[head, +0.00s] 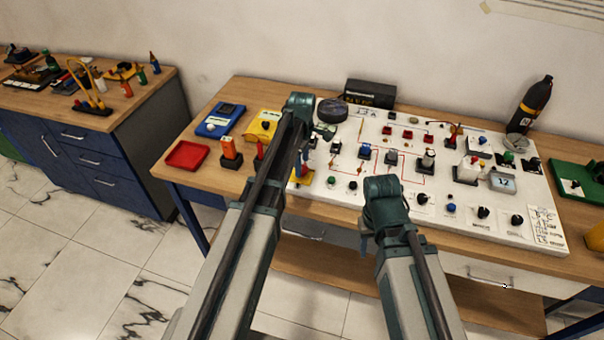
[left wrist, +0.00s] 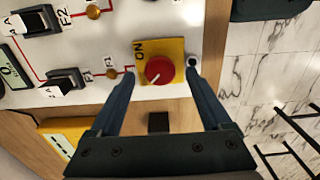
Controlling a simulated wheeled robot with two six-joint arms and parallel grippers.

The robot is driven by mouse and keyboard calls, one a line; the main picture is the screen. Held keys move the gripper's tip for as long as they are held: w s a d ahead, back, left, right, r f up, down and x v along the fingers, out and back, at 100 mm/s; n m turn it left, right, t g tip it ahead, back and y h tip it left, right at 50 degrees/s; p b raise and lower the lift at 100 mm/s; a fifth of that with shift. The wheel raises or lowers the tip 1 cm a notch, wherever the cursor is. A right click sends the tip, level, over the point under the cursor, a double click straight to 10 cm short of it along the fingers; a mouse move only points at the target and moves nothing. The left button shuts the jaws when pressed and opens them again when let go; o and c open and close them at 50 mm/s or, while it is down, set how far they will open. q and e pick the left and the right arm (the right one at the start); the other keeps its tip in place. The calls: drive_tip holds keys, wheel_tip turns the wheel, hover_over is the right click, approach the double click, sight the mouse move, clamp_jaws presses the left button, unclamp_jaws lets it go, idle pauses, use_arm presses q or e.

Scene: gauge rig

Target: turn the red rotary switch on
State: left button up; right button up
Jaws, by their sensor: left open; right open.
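The red rotary switch (left wrist: 158,70) is a round red knob on a yellow plate (left wrist: 175,47) marked ON, at the edge of the white panel. In the left wrist view my left gripper (left wrist: 161,72) is open, with one blue finger on each side of the knob and a gap to it. In the head view my left gripper (head: 301,170) is at the panel's left front corner, and my arm partly hides the switch. My right gripper (head: 364,240) hangs in front of the table edge, partly hidden by its own wrist, empty.
The white panel (head: 335,195) carries several other switches, knobs and a meter. A black bottle (head: 535,105) stands behind. In the left wrist view, black rocker switches (left wrist: 66,80) sit left of the knob.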

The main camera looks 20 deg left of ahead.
use_arm(q)
drive_tip(key=shift+f+b, duration=0.4)
drive_tip(key=shift+f, duration=0.4)
clamp_jaws()
